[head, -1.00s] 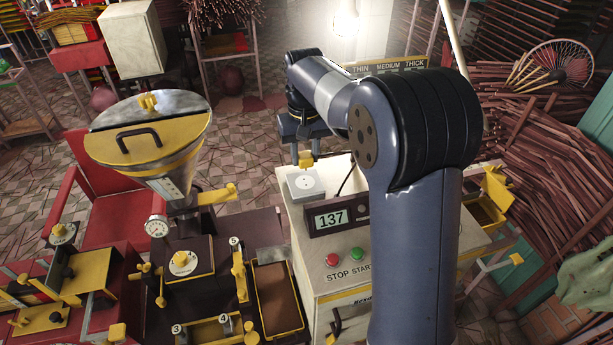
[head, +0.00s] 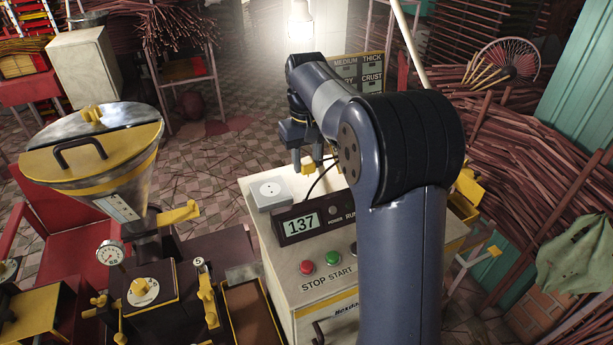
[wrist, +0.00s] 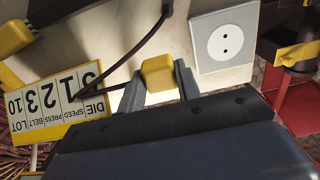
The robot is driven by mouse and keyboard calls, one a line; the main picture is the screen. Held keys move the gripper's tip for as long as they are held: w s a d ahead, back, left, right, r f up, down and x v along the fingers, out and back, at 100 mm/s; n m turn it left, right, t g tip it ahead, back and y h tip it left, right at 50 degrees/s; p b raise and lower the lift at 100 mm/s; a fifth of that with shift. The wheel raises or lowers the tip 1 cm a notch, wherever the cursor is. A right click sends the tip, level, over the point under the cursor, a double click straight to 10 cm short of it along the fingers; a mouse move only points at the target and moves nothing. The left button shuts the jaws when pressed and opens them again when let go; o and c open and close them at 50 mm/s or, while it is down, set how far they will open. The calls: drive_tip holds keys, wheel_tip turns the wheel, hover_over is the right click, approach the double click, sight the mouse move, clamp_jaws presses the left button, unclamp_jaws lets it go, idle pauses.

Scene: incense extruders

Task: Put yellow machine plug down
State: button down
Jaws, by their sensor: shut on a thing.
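The yellow plug (head: 308,168) is held between the two fingers of my gripper (head: 307,162), at the back of the pale machine cabinet. In the wrist view the yellow plug (wrist: 158,73) sits squarely between the fingertips of my gripper (wrist: 158,84), over the pale cabinet top (wrist: 125,50). I cannot tell whether the plug touches that top. The white socket (head: 271,193) on the cabinet is empty, to the left of and nearer than the plug. It also shows in the wrist view (wrist: 224,43), with two holes, apart from the plug.
A display reading 137 (head: 300,226) stands beside the socket. A dark cord (wrist: 125,58) runs close by the gripper. A numbered sign (wrist: 55,103) lies at left in the wrist view. The extruder with its hopper (head: 95,165) stands left of the cabinet (head: 325,295).

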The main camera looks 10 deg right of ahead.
sight(307, 174)
drive_tip(key=shift+f, duration=2.15)
drive_tip(key=shift+f, duration=0.6)
drive_tip(key=c, duration=1)
unclamp_jaws()
drive_tip(key=shift+r, duration=0.1)
wheel_tip(307, 174, up, 13)
drive_tip(key=shift+r, duration=0.1)
